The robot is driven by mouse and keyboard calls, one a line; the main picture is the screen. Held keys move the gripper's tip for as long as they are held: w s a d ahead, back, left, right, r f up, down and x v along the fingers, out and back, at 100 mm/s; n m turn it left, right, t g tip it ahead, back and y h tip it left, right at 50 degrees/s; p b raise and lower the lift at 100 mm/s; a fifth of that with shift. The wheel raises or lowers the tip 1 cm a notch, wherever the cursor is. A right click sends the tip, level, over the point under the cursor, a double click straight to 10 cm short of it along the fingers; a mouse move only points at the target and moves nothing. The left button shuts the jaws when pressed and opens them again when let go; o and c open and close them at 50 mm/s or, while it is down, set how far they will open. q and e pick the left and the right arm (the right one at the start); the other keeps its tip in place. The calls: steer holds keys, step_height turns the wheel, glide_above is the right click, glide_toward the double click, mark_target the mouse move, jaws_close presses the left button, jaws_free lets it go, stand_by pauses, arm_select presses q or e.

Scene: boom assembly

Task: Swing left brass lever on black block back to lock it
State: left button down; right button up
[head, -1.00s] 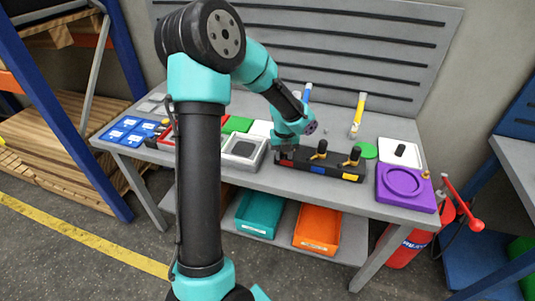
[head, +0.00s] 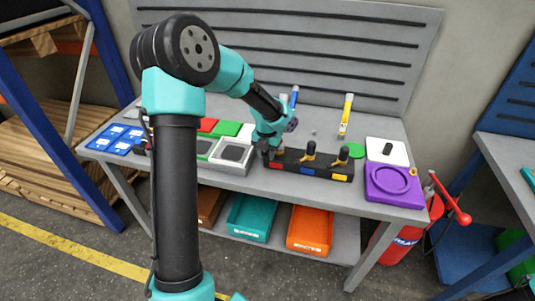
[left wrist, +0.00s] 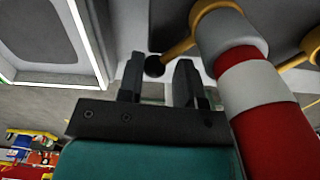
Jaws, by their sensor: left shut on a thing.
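The long black block (head: 328,169) lies on the grey workbench, with red, blue and yellow labels along its front. Its middle brass lever (head: 309,152) and right brass lever (head: 341,158) stand up with dark knobs. My left gripper (head: 266,156) is at the block's left end and hides the left lever in the head view. In the left wrist view, the left brass lever (left wrist: 178,50) runs to a dark knob that sits between the fingers of my left gripper (left wrist: 157,82), which is shut on it. My right gripper is not in view.
A red cylinder with a white band (left wrist: 258,90) stands close beside the fingers in the left wrist view. A grey square tray (head: 232,154) is just left of the gripper. A purple fixture (head: 393,186) and a white plate (head: 400,150) lie to the right.

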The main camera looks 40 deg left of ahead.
arm_select(q)
steer(key=shift+w+a+r+m, duration=0.1)
steer(key=shift+w+a+m, duration=0.2)
steer(key=shift+m, duration=0.2)
steer(key=c, duration=0.8)
jaws_free()
steer(key=shift+s, duration=0.1)
steer(key=shift+d, duration=0.1)
step_height(320, 180, up, 17)
steer(key=shift+r, duration=0.15)
